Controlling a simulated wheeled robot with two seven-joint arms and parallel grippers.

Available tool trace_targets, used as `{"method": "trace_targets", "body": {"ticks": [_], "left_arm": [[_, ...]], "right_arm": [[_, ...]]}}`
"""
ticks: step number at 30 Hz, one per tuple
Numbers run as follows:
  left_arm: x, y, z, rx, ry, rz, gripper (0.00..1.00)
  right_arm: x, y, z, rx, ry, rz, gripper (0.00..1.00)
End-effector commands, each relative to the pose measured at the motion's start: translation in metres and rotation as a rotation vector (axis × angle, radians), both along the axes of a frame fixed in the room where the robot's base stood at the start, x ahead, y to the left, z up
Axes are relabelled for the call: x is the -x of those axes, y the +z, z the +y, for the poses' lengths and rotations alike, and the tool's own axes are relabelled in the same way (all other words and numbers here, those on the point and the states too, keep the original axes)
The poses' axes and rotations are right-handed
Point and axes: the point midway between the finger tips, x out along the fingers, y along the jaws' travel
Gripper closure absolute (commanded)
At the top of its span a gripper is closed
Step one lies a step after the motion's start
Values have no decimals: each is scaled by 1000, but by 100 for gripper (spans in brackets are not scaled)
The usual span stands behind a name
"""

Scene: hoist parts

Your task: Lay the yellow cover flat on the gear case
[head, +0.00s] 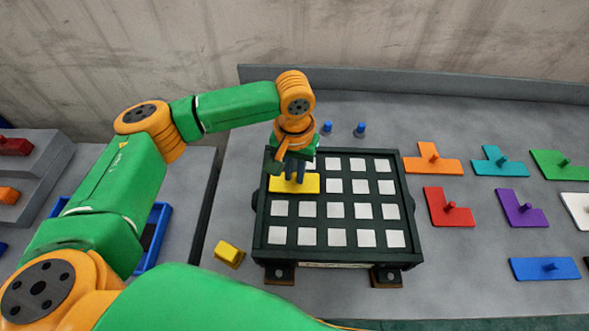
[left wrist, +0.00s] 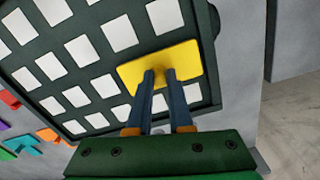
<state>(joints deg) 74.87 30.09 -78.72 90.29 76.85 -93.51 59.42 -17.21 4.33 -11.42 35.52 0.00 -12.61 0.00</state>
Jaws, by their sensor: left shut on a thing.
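The yellow cover (head: 306,184) is a flat rectangle at the left side of the gear case, over or on its grid. It also shows in the left wrist view (left wrist: 184,62). The gear case (head: 337,255) is a dark green box with a grid of white squares on top. My left gripper (head: 292,176) is above the cover, with its fingers closed on the cover's knob, which they mostly hide. The cover looks about level; I cannot tell whether it touches the grid. My right gripper is not in view.
Knobbed pieces lie right of the case, including an orange one (head: 432,163), a red one (head: 449,208) and a blue one (head: 544,269). Two blue pegs (head: 360,130) stand behind the case. A yellow block (head: 229,253) lies at its front left. A blue tray (head: 163,217) is farther left.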

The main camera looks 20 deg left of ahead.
Motion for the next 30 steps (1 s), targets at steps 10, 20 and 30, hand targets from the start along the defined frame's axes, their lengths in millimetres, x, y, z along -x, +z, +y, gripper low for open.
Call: {"method": "trace_targets", "body": {"ticks": [10, 20, 30], "left_arm": [[0, -2, 0, 1, 0, 0, 51], [-1, 36, -1, 3, 0, -6, 51], [-1, 115, -1, 2, 1, -2, 51]], "right_arm": [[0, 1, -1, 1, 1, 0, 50], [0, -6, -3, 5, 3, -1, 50], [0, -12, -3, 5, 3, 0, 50]]}}
